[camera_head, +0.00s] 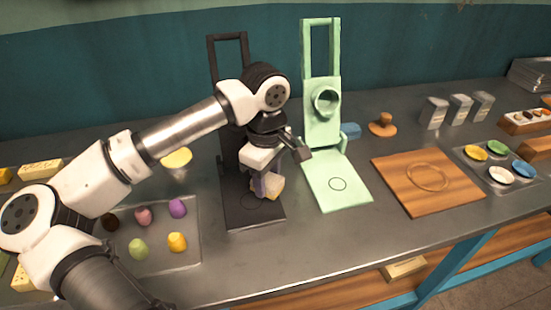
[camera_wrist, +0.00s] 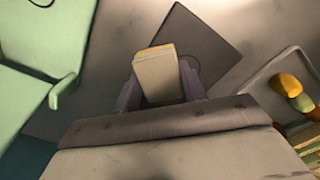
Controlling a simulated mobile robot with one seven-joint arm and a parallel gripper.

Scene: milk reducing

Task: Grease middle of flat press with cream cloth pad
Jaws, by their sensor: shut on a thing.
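The cream cloth pad (camera_head: 273,187), with a yellowish face, is held by my gripper (camera_head: 265,186). In the wrist view, the pad (camera_wrist: 160,78) sits between the purple fingers of my gripper (camera_wrist: 161,88), which are shut on it. The black press (camera_head: 240,215) has a flat dark base with a faint circle in its middle. The pad is over this base, close to the circle; I cannot tell if it touches. The base also shows in the wrist view (camera_wrist: 190,35), with the pad partly covering it. My arm hides part of the press's upright.
A green press (camera_head: 338,190) with a round cup stands just right. A wooden board (camera_head: 428,182) lies further right. A metal tray (camera_head: 190,255) with several coloured lumps is at left. Bare counter (camera_head: 300,250) lies in front.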

